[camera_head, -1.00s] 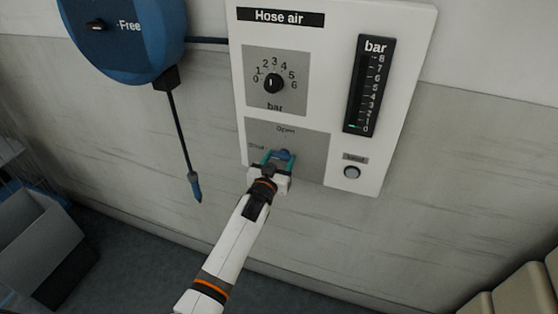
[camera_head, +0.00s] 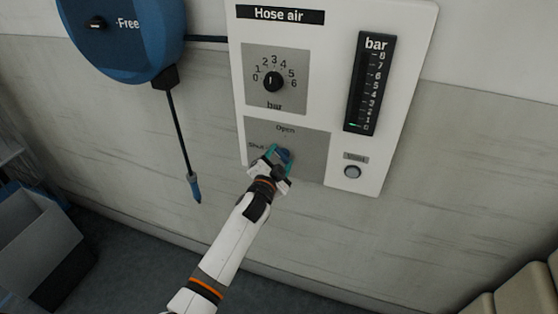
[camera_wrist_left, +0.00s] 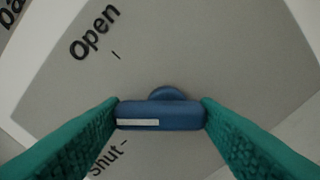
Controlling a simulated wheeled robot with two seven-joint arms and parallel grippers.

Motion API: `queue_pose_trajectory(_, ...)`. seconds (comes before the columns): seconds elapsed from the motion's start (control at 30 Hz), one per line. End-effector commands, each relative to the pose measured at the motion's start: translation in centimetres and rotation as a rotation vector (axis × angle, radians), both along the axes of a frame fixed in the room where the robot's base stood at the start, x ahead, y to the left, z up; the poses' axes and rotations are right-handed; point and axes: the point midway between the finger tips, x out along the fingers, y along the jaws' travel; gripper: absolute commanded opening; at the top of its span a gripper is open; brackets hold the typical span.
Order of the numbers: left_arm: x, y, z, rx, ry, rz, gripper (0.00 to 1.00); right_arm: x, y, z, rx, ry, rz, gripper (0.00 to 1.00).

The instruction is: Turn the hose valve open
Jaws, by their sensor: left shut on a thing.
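The valve is a blue handle (camera_head: 284,155) on the lower grey plate of the "Hose air" panel (camera_head: 210,0), with "Open" above it and "Shut" to its left. In the left wrist view the blue handle (camera_wrist_left: 180,117) lies crosswise, its white stripe pointing left, between the Open and Shut marks. My left gripper (camera_head: 279,160) is shut on the handle, one green finger at each end; it also shows in the left wrist view (camera_wrist_left: 160,118). The fingers partly hide the handle in the head view. My right gripper is out of view.
A pressure knob (camera_head: 274,82) sits above the valve, pointing near 0. A blue hose reel (camera_head: 125,45) with a hanging hose (camera_head: 180,130) is left. A grey bin (camera_head: 35,240) stands lower left.

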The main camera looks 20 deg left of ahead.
Motion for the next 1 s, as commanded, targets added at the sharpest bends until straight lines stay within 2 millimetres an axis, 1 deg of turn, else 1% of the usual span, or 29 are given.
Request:
queue_pose_trajectory(0.3, -0.01, -0.11, 0.01, 0.303, -0.010, -0.001, 0.33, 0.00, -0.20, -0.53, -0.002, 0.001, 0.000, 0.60)
queue_pose_trajectory(0.6, -0.03, -0.21, 0.04, 0.562, -0.018, 0.000, 0.33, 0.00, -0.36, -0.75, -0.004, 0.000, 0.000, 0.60)
queue_pose_trajectory(0.8, -0.04, -0.32, 0.05, 0.689, -0.022, -0.001, 0.33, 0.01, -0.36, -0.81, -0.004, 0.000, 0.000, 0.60)
queue_pose_trajectory(1.0, -0.04, -0.35, 0.03, 0.768, -0.024, 0.000, 0.33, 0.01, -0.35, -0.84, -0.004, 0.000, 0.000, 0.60)
